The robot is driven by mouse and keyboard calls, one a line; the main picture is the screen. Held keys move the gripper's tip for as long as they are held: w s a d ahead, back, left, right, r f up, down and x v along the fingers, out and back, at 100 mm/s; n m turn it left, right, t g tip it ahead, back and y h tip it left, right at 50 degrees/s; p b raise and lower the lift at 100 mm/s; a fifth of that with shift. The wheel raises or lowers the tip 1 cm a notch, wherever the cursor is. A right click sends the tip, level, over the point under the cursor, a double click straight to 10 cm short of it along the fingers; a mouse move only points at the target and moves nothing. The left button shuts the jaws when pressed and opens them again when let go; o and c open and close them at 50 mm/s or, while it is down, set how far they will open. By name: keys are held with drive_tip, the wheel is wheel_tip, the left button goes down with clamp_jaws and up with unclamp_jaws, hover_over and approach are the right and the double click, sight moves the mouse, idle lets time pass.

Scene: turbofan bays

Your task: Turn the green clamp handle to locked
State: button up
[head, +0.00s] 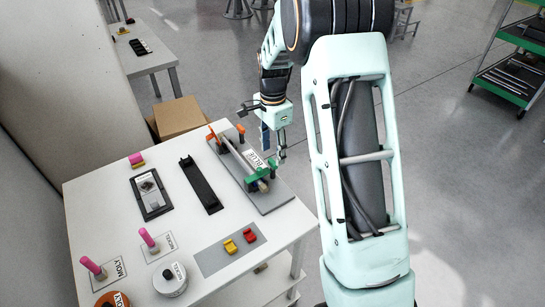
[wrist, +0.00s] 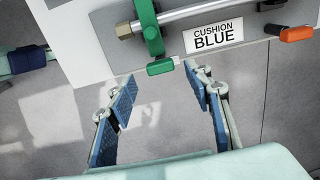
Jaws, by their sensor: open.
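The green clamp (head: 262,172) sits at the near end of a metal tube on a grey plate (head: 270,204) on the white table. In the wrist view the green clamp (wrist: 150,28) straps over the tube, and its green handle (wrist: 160,67) juts toward my gripper past the plate edge. My gripper (wrist: 161,80) is open and empty, its blue-padded fingers to either side of the handle, apart from it. In the head view my gripper (head: 273,148) hangs beside the plate's right edge, partly hiding the clamp.
An orange handle (wrist: 297,33) lies right of the "CUSHION BLUE" label (wrist: 213,36). Other orange parts (head: 212,136) stand at the plate's far end. A black tray (head: 201,185), a grey pad with yellow and red pieces (head: 230,246) and pink-handled items (head: 149,240) occupy the table. Open floor lies right.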

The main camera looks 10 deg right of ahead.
sight(273, 161)
drive_tip(key=shift+f, duration=1.85)
drive_tip(key=c, duration=1.1)
drive_tip(key=shift+c, duration=0.2)
